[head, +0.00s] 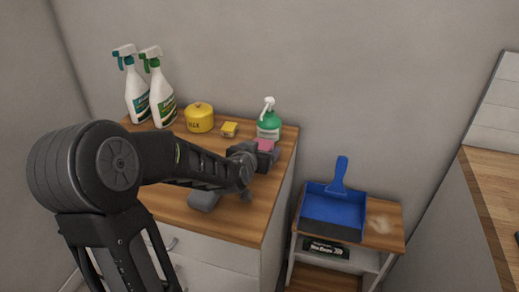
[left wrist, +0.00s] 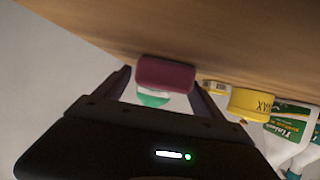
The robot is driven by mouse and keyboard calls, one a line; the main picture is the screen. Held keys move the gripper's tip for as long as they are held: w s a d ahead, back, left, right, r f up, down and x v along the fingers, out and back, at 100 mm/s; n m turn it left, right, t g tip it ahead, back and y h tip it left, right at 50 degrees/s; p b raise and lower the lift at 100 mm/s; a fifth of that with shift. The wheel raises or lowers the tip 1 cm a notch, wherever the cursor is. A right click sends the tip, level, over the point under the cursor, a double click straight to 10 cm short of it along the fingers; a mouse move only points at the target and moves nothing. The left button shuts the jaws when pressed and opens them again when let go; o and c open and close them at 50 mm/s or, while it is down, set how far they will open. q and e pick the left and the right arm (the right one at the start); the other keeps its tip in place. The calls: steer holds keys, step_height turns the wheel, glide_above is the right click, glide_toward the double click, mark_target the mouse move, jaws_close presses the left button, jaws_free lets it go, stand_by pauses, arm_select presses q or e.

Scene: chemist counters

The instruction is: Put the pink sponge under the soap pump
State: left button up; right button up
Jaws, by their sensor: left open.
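The pink sponge (head: 265,145) is at the right end of the wooden counter top, just in front of the soap pump (head: 269,123), a green bottle with a white pump head. My left gripper (head: 264,153) reaches it from the front left. In the left wrist view, which is upside down, the pink sponge (left wrist: 165,74) sits between the tips of my open left gripper (left wrist: 163,85). I cannot tell whether the fingers touch it. The soap pump (left wrist: 152,98) shows behind the sponge, mostly hidden. My right gripper is not in view.
A yellow sponge (head: 229,129), a yellow wax tin (head: 199,118) and two spray bottles (head: 160,95) stand left of the soap pump. A blue dustpan (head: 333,207) lies on a lower side table to the right. The counter's right edge is close to the gripper.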

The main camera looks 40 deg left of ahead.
arm_select(q)
steer(key=shift+r, duration=0.2)
steer(key=shift+s, duration=0.2)
steer(key=p+v, duration=0.1)
steer(key=v, duration=0.8)
steer(key=shift+s+d+r, duration=0.15)
steer(key=shift+s, duration=0.1)
steer(key=s+b, duration=0.1)
steer(key=b, duration=0.2)
steer(key=shift+s+d+b, duration=0.15)
steer(key=shift+s+b, duration=0.05)
steer(key=shift+b, duration=0.1)
steer(key=shift+s+d+r, duration=0.2)
steer(key=shift+r, duration=0.1)
stand_by(0.5)
